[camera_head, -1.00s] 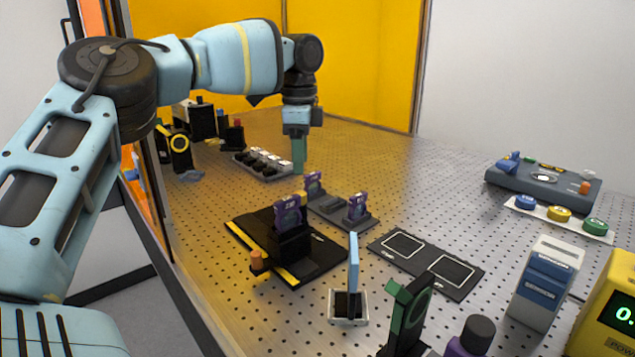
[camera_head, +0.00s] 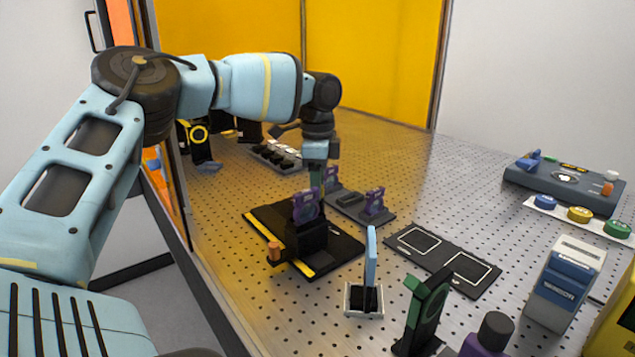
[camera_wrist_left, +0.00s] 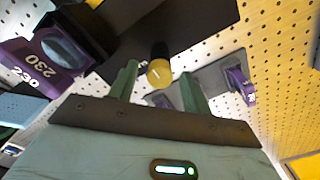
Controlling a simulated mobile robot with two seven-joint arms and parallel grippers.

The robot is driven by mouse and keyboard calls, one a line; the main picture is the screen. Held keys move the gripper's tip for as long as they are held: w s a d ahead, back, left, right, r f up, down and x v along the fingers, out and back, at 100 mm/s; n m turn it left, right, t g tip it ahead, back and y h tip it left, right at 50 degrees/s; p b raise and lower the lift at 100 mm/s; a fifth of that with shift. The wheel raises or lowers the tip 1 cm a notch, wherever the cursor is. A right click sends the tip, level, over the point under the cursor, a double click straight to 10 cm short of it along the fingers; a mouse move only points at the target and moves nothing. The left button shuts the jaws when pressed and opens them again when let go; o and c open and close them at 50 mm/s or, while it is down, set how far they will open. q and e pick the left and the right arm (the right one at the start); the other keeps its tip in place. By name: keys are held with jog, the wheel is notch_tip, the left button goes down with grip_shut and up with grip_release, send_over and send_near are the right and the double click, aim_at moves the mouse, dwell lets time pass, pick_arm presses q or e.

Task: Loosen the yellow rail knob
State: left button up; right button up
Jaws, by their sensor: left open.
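The yellow rail knob (camera_wrist_left: 159,72) shows in the left wrist view as a yellow cap with a marker line on a black stem, beside the dark rail base. My left gripper (camera_wrist_left: 159,80) is open, with its green fingers on either side of the knob in the picture and gaps left and right. I cannot tell how deep the fingers reach. In the head view, my left gripper (camera_head: 316,180) points down just behind the purple holder (camera_head: 305,206) on the black carriage (camera_head: 305,240). The knob is hidden there. My right gripper is not in view.
An orange knob (camera_head: 275,252) sits at the rail base's near left. Purple holders stand on a grey plate (camera_head: 345,202) behind the carriage. A blue upright plate (camera_head: 371,258) and a green holder (camera_head: 427,307) stand in front.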

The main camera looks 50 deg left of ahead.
pick_arm(q)
jog(key=shift+c, duration=0.2)
jog(key=c, duration=1)
jog(key=shift+o, duration=0.2)
jog(key=shift+n, duration=0.3)
jog(key=n, duration=0.3)
jog(key=shift+n, duration=0.3)
jog(key=n, duration=0.9)
jog(key=shift+n, duration=2)
